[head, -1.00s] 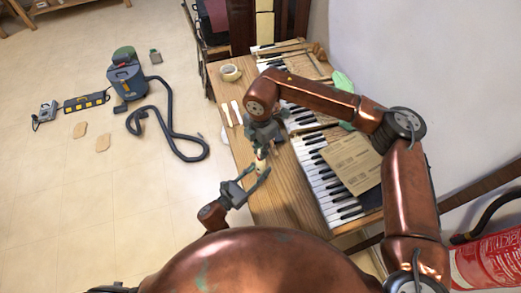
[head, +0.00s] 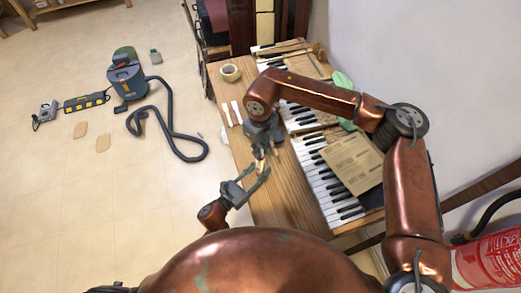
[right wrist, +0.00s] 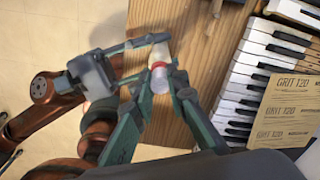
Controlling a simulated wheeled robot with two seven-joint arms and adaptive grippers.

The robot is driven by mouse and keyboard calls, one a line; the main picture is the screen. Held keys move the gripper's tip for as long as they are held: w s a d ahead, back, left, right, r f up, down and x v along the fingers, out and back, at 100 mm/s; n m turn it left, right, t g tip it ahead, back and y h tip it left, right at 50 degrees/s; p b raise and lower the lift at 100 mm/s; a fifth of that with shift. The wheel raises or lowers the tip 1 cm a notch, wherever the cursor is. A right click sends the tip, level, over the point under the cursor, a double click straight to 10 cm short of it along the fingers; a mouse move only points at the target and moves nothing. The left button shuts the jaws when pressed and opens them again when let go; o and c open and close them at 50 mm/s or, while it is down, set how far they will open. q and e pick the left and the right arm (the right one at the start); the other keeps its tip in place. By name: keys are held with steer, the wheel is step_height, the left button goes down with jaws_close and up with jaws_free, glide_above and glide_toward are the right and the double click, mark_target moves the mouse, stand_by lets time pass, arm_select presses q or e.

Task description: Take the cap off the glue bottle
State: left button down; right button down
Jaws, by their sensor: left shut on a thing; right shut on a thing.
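The glue bottle (right wrist: 158,52) is small and pale with a red band near one end; in the head view it is a tiny pale shape (head: 260,167) between my two grippers. A pale, translucent cap (right wrist: 160,84) sits against the red band, with no clear gap. My left gripper (head: 258,178) comes from the lower left and is shut on the bottle's body, one finger crossing it in the right wrist view. My right gripper (right wrist: 160,88) is shut on the cap, a finger on each side; in the head view it points down over the bottle (head: 262,150). The fingers partly hide both parts.
The wooden bench (head: 283,205) lies below, with piano keys (head: 325,180) and a grit paper sheet (head: 352,163) to the right. The bench's left edge is close to my left gripper.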

steer(key=n, duration=1.7)
steer(key=shift+r, duration=0.3)
steer(key=shift+r, duration=0.85)
